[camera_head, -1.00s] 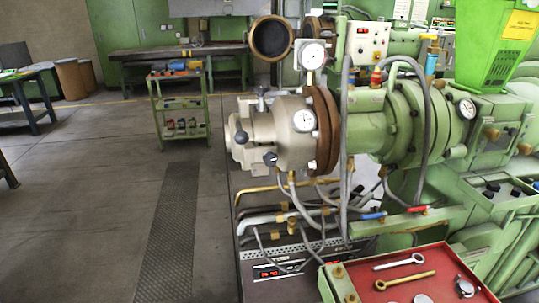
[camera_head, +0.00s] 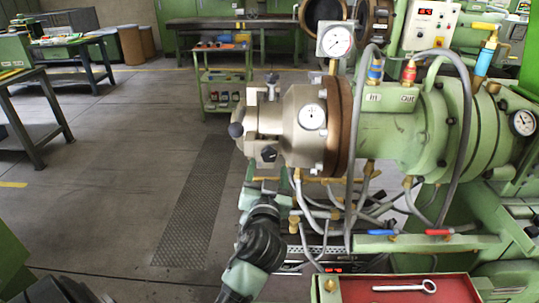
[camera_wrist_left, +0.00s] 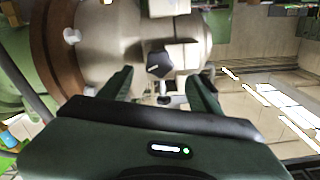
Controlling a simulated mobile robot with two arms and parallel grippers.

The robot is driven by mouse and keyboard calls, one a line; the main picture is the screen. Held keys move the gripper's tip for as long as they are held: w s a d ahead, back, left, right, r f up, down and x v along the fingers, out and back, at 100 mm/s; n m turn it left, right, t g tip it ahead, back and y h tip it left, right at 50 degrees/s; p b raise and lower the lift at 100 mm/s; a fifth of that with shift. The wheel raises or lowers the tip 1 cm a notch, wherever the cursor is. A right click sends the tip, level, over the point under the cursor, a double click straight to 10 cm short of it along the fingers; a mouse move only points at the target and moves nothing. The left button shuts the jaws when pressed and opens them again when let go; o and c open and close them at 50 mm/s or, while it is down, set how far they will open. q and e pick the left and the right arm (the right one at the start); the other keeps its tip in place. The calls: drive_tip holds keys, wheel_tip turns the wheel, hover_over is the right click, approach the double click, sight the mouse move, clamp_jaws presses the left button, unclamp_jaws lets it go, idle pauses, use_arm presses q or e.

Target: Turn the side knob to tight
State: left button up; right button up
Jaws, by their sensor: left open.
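The side knob (camera_head: 269,153) is a small black lobed knob on the near side of the extruder's pale metal head (camera_head: 296,125). My left gripper (camera_head: 265,176) has come up from below and is just under and in front of that knob. In the left wrist view the side knob (camera_wrist_left: 158,65) shows between the two spread green fingers (camera_wrist_left: 163,77) of my left gripper, near their tips. The fingers are open, with a gap on both sides of the knob. I cannot tell how far past the tips it lies. My right gripper is not in view.
A black ball handle (camera_head: 236,130) and a black top knob (camera_head: 272,78) are close by on the head. Grey hoses and brass pipes (camera_head: 335,205) hang just right of my left arm. A red tray (camera_head: 445,289) is at lower right. The floor at left is open.

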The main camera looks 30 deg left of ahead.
sight(269, 156)
use_arm(q)
drive_tip(key=p+x, duration=0.1)
drive_tip(key=x, duration=0.4)
drive_tip(key=shift+w, duration=0.2)
drive_tip(key=shift+w+a, duration=0.1)
drive_tip(key=shift+w, duration=0.1)
drive_tip(key=shift+f, duration=0.1)
drive_tip(key=c, duration=1.4)
drive_tip(key=shift+o, duration=0.2)
